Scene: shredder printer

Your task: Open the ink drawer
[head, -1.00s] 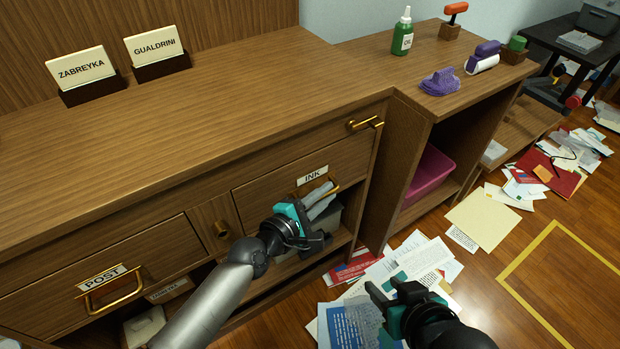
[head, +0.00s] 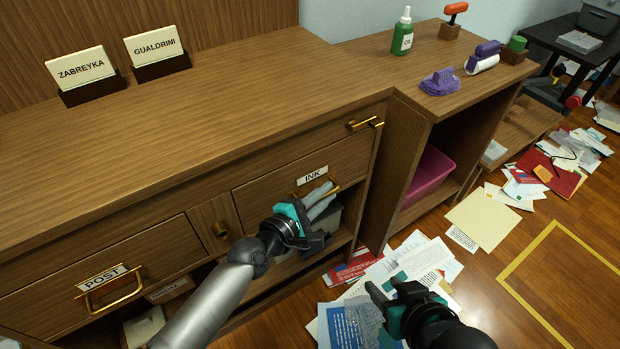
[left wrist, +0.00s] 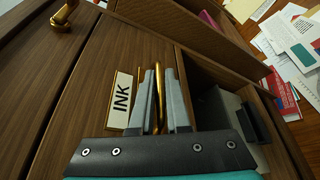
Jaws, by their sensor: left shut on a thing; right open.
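The ink drawer (head: 280,185) has a wooden front with a white INK label (head: 312,175) and is closed or nearly so. Its brass handle (left wrist: 158,85) shows between the fingers of my left gripper (head: 326,198) in the left wrist view. My left gripper, which also shows in the left wrist view (left wrist: 162,100), is shut on the handle. The fingers hide part of the handle in the head view. My right gripper (head: 384,294) is open and empty above the papers on the floor.
The POST drawer (head: 100,285) is at the left. Scattered papers (head: 345,325) lie on the floor below my right gripper. A pink bin (head: 430,175) stands in the open shelf to the right. An open shelf with a grey box (left wrist: 225,110) is under the ink drawer.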

